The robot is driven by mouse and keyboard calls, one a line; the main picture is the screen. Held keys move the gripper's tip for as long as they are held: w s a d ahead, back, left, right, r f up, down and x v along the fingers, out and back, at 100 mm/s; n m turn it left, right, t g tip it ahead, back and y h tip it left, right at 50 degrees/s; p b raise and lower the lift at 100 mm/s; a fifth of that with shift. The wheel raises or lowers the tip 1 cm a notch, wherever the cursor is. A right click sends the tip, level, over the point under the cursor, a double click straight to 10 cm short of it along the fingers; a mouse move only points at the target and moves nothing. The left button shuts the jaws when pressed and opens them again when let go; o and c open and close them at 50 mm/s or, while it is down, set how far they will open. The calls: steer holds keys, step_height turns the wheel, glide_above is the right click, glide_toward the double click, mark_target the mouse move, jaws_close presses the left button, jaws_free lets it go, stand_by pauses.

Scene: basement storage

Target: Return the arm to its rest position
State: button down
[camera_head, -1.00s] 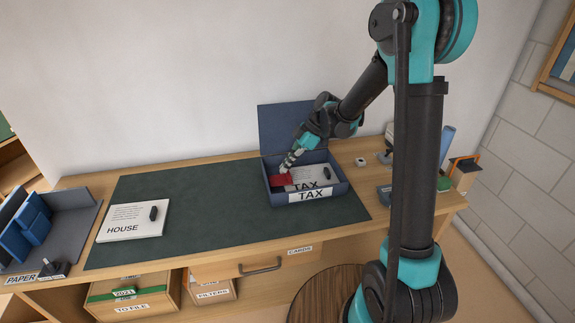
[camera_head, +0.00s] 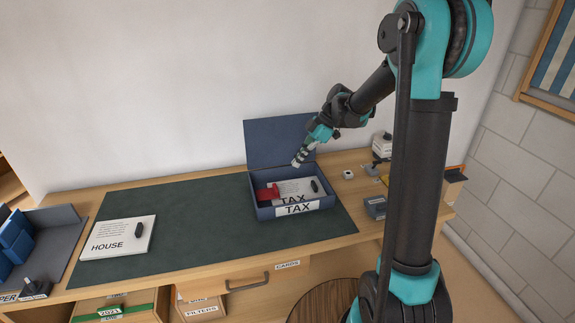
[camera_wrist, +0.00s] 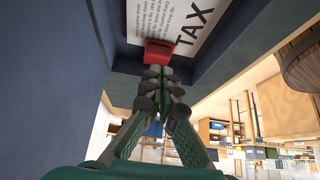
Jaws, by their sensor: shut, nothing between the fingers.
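My gripper (camera_head: 300,158) is shut and empty, above the back right part of the open blue TAX box (camera_head: 262,213). It also shows in the wrist view (camera_wrist: 158,78), with its fingertips together below a red object. The box stands on the dark desk mat with its lid (camera_head: 279,142) raised at the back. Inside lie a white TAX document (camera_head: 290,188) with a dark clip-like piece and a red object (camera_head: 267,192) at its left. The red object also shows in the wrist view (camera_wrist: 158,52); the fingers appear apart from it.
A white HOUSE document (camera_head: 118,236) lies on the mat's left side. A grey tray with blue items (camera_head: 45,245) is at the far left. A stamp-like device (camera_head: 381,146) and small items stand right of the box. The mat's middle is clear.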

steer(key=shift+w+d, duration=0.1)
steer(key=shift+d, duration=0.25)
steer(key=s+d+f+m+t+h, duration=0.3)
steer(key=s+d+f+m, duration=0.1)
steer(key=s+d+m, duration=0.5)
steer(key=s+d+f+m+t+h, duration=0.3)
steer(key=s+d+f+m, duration=0.1)
steer(key=s+d+m, duration=0.6)
steer(key=s+m, duration=0.2)
steer(key=s, duration=0.1)
steer(key=shift+s+f+m, duration=0.25)
steer(key=shift+s+m, duration=0.05)
steer(key=shift+s, duration=0.1)
